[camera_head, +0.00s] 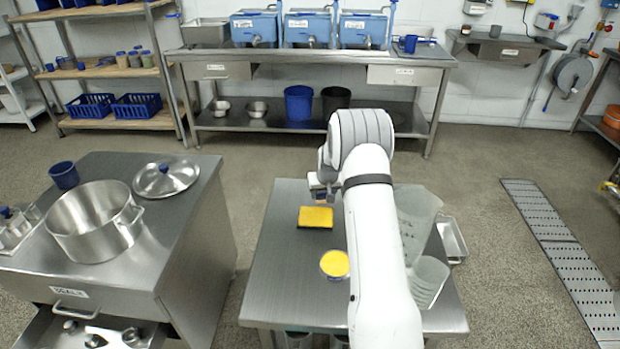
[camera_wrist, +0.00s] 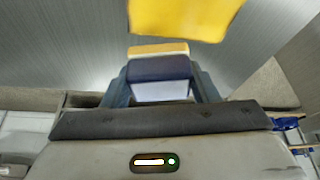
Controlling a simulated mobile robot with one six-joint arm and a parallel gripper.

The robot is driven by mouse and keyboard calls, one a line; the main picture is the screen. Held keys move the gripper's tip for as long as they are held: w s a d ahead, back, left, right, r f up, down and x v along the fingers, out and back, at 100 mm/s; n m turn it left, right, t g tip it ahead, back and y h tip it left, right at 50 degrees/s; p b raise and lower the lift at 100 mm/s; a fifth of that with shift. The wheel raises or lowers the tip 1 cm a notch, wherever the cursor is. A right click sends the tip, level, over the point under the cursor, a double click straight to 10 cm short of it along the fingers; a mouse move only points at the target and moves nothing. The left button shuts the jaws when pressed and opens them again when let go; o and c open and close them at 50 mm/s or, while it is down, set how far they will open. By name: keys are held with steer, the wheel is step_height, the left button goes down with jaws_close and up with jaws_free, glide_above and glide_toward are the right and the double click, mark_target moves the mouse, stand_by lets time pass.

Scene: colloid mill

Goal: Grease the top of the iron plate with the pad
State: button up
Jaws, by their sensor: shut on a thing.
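The iron plate (camera_head: 315,217) lies on the steel table in front of me, a flat slab with a dark edge and a yellow top. In the wrist view a yellow surface (camera_wrist: 185,15), apparently the plate top, fills the upper middle. My gripper (camera_wrist: 160,88) is shut on the pad (camera_wrist: 158,68), a dark blue block with a yellow strip along its far edge. In the head view my gripper (camera_head: 322,192) is just behind the plate, above the table. Whether the pad touches the plate I cannot tell. A round pot (camera_head: 335,263) of yellow stuff stands nearer me.
Clear containers (camera_head: 430,280) stand at the table's right, partly behind my arm, with a metal tray (camera_head: 453,240) beyond. The table's left part (camera_head: 278,262) is bare. A separate cabinet at left bears a large pot (camera_head: 92,222) and a lid (camera_head: 166,178).

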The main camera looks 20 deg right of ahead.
steer(key=shift+w+r, duration=0.15)
steer(key=shift+r, duration=0.55)
steer(key=shift+r+p, duration=0.9)
steer(key=shift+r, duration=0.9)
